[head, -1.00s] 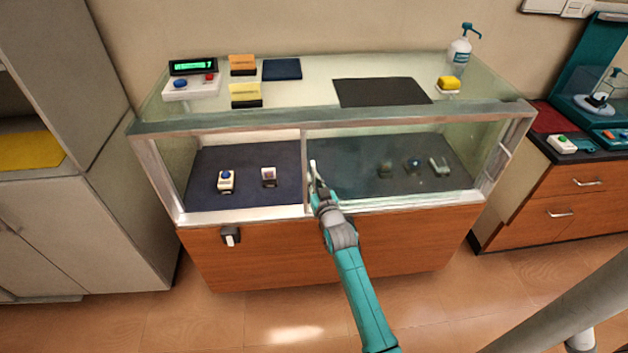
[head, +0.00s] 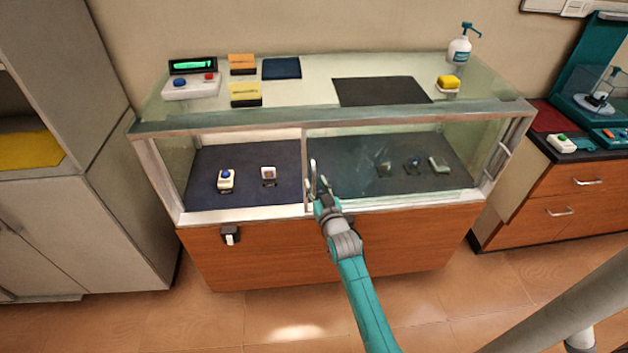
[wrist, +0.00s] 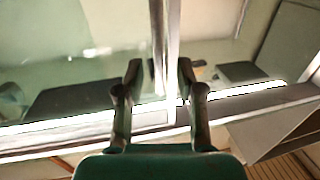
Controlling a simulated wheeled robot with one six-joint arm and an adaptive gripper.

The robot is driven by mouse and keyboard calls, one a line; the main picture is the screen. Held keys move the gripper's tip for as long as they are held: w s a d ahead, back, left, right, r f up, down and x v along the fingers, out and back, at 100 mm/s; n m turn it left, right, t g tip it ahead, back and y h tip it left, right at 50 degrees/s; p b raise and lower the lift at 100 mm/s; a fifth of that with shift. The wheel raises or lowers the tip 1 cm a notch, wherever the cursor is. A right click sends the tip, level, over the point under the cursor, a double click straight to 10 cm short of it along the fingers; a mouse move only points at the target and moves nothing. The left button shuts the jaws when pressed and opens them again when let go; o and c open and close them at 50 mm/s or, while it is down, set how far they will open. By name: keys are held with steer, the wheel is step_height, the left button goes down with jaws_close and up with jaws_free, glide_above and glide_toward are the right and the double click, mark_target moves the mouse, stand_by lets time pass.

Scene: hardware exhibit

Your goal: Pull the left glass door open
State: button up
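The glass display case (head: 330,118) stands ahead with a wood-coloured base. A pale upright frame bar (head: 305,170) divides its front. The left front section (head: 245,148) looks clear. I cannot tell whether the left door's pane covers it. The right section (head: 395,150) looks tinted, with reflections. My gripper (head: 318,180) is just right of the bar, low on the front. In the wrist view its fingers (wrist: 160,85) are apart, with a bright upright bar (wrist: 165,45) seen between them. Contact cannot be made out.
Small items (head: 226,180) rest on the dark mat inside. A lock-like fitting (head: 230,235) is on the base. A soap bottle (head: 460,45) and a cash unit (head: 191,82) stand on top. A grey cabinet (head: 70,210) is at left, drawers (head: 580,190) at right. Floor in front is clear.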

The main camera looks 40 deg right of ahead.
steer(key=v, duration=0.9)
steer(key=shift+s, duration=0.1)
steer(key=s+a+f+n+y, duration=0.1)
steer(key=s+a+f+y, duration=0.1)
steer(key=s+a, duration=0.7)
steer(key=s+a+f+n+y, duration=0.1)
steer(key=s+a+f+y, duration=0.1)
steer(key=s+a, duration=0.65)
steer(key=s+a+r+n+y, duration=0.1)
steer(key=s+r, duration=0.1)
steer(key=s, duration=0.5)
steer(key=s+a+r+g+y, duration=0.1)
steer(key=s+a+r, duration=0.1)
steer(key=s, duration=0.5)
steer(key=s+a+r+n+y, duration=0.1)
steer(key=s+r, duration=0.3)
steer(key=s, duration=0.3)
steer(key=shift+s+a+n+g, duration=0.25)
steer(key=shift+a+n+g, duration=0.05)
steer(key=shift+g, duration=0.1)
